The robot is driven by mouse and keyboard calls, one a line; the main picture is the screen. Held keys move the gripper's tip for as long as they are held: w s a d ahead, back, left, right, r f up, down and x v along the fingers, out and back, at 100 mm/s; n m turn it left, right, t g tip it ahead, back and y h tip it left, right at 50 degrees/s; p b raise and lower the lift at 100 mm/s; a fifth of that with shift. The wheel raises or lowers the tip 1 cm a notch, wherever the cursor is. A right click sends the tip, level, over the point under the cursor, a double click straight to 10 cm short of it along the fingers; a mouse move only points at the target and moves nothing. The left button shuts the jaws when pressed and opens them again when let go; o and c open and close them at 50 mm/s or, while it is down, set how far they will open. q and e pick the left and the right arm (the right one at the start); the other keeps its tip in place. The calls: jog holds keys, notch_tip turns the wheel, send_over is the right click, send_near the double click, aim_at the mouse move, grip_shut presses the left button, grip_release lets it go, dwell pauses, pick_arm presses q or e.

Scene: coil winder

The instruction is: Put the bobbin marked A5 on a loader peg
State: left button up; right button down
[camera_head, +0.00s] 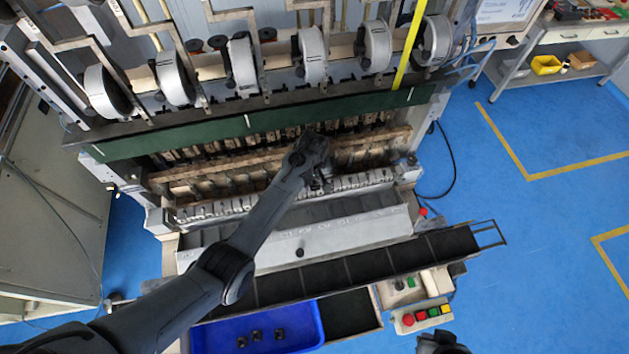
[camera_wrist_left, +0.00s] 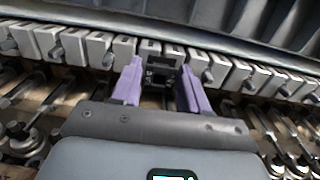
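My left gripper (camera_head: 318,182) is at the row of pale blocks with pegs along the front of the machine. In the left wrist view, its two purple fingers (camera_wrist_left: 160,80) stand on either side of a small black bobbin (camera_wrist_left: 162,72). They look closed against its sides. The bobbin is in front of one of the pale blocks (camera_wrist_left: 125,50); I cannot tell whether it sits on a peg. No mark on it can be read. Several small dark bobbins (camera_head: 256,335) lie in the blue tray (camera_head: 318,322). Part of my right gripper (camera_head: 440,344) shows at the bottom edge.
Large white wire spools (camera_head: 313,55) hang above the machine. A long black trough (camera_head: 370,265) runs along the front. A button box (camera_head: 422,316) stands front right. Blue floor is clear at right.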

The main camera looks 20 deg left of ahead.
pick_arm(q)
jog(key=shift+o, duration=1.4)
jog(key=shift+r, duration=0.55)
jog(key=r, duration=0.1)
jog(key=d+r+b, duration=0.1)
jog(key=r, duration=0.1)
jog(key=shift+s+r, duration=0.1)
jog(key=shift+r, duration=0.15)
jog(key=s+d+r+b, duration=0.2)
jog(key=d+r, duration=0.4)
jog(key=d, duration=0.4)
jog(key=shift+s+d+r, duration=0.15)
jog(key=shift+s+r, duration=0.1)
jog(key=shift+s, duration=0.15)
